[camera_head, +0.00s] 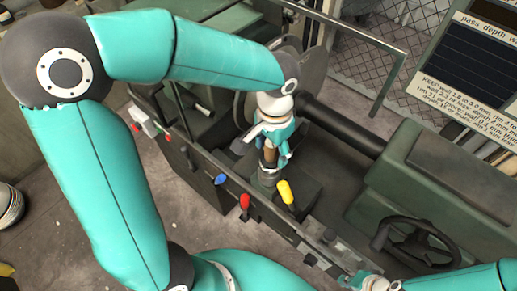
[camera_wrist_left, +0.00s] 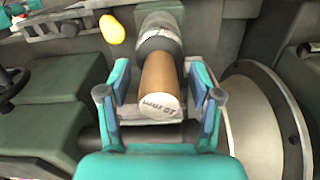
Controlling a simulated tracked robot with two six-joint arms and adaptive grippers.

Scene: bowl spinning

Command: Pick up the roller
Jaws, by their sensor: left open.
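The roller (camera_wrist_left: 160,78) is a brown wooden cylinder with a pale, lettered end face, seated in a grey metal collar. In the head view it shows as a small brown piece (camera_head: 270,155), mostly covered by my gripper. My left gripper (camera_wrist_left: 160,100) is open, with one teal-and-blue finger on each side of the roller. Gaps show between the fingers and the wood in the left wrist view. My right gripper (camera_head: 370,284) is at the bottom edge of the head view, partly cut off, and its fingers are unclear.
Blue (camera_head: 221,180), red (camera_head: 244,202) and yellow (camera_head: 286,192) levers stand close to the roller on the dark green machine. A black handwheel (camera_head: 418,243) is at the right. A large pale disc (camera_wrist_left: 262,125) lies right of my left gripper. A sign (camera_head: 470,80) stands at the back right.

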